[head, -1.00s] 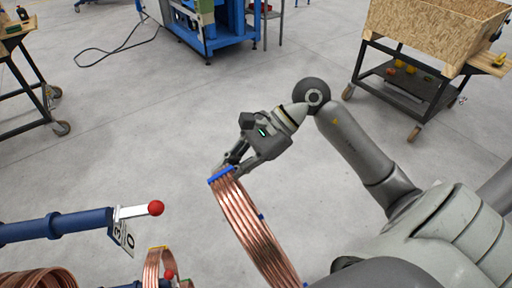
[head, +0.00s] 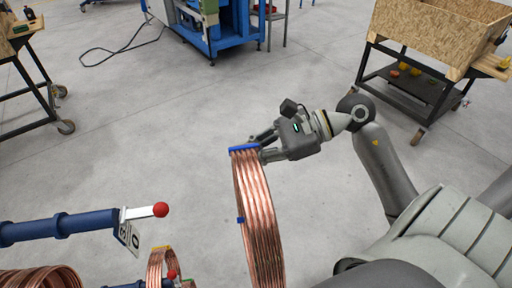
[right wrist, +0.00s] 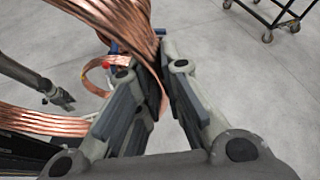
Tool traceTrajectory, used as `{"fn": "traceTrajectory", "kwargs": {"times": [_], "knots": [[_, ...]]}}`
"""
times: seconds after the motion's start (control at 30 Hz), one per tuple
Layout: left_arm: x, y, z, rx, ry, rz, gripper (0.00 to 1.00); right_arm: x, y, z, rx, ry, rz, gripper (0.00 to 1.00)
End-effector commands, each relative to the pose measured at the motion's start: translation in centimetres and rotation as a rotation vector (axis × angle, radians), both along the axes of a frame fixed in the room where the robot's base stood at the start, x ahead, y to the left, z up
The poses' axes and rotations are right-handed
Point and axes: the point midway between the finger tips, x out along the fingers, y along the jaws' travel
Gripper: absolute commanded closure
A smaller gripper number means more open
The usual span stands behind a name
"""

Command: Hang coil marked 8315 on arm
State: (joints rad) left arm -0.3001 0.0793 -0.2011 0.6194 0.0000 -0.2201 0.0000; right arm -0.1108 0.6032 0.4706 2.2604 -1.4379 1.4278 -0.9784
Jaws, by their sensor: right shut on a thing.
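A copper coil (head: 262,215) with blue bands hangs upright from my right gripper (head: 258,146), which is shut on its banded top. Its lower end is cut off by the head view's bottom edge. In the right wrist view, the coil's copper strands (right wrist: 120,25) run between the fingers of the same gripper (right wrist: 160,75). A blue rack arm (head: 60,228) with a white end and red ball (head: 160,209) is left of the coil, apart from it. A tag (head: 130,237) hangs there, only partly readable. I see no 8315 marking. My left gripper is not in the head view.
A second coil with a yellow band (head: 160,266) is around a lower arm with a red tip. More copper tubing (head: 40,279) lies at the bottom left. A wooden crate on a cart (head: 435,35) and a blue machine (head: 215,30) stand behind. The floor between is clear.

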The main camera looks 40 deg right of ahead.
Motion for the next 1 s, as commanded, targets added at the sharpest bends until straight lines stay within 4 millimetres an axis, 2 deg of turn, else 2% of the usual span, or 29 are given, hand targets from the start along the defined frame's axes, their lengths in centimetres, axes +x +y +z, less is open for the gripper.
{"fn": "traceTrajectory", "kwargs": {"times": [1.0], "knots": [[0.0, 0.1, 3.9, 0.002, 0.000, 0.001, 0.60, 3.0, 7.0, -0.2, 0.006, -0.002, 0.000, 1.00]]}}
